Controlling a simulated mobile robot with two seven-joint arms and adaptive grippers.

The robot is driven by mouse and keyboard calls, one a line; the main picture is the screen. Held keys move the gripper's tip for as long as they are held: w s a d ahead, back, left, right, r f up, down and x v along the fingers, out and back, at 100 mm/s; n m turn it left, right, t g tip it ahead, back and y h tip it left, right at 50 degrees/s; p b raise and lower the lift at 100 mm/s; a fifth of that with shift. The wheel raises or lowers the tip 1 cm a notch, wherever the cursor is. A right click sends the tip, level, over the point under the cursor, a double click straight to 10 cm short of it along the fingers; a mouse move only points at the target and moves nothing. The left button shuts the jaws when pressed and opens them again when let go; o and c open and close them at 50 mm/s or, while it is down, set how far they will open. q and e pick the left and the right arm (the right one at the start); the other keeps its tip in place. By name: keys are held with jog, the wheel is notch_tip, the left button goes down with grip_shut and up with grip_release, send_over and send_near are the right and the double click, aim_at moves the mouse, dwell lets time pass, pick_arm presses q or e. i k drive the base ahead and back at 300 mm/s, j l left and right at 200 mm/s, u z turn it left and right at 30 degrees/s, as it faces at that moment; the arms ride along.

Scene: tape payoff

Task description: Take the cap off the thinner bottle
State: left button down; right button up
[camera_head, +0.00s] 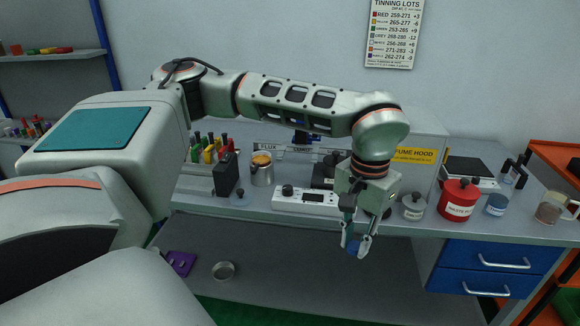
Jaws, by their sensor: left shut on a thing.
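My left gripper (357,243) hangs in front of the bench's front edge, fingers pointing down. It is shut on a small blue thing (354,248), which looks like a cap; the fingers hide part of it. A small bluish see-through bottle (496,205) with a white label stands at the right of the bench, well to the right of the gripper. It may be the thinner bottle, but its label is too small to read. My right gripper is not in view.
A red can (459,198) and a grey labelled jar (413,208) stand between the gripper and the bottle. A glass mug (549,208) is at far right. A white power strip-like unit (306,198) lies left of the gripper. Blue drawers (488,283) are below right.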

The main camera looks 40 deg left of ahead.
aim_at(500, 195)
jog(key=k+u, duration=0.3)
jog(key=k+j+u, duration=0.1)
jog(key=u, duration=0.25)
jog(key=i+j+u, duration=0.35)
jog(key=i+u, duration=0.2)
jog(key=i+j, duration=0.15)
jog(key=i, duration=0.4)
jog(key=i+j, duration=0.15)
jog(key=i, duration=0.45)
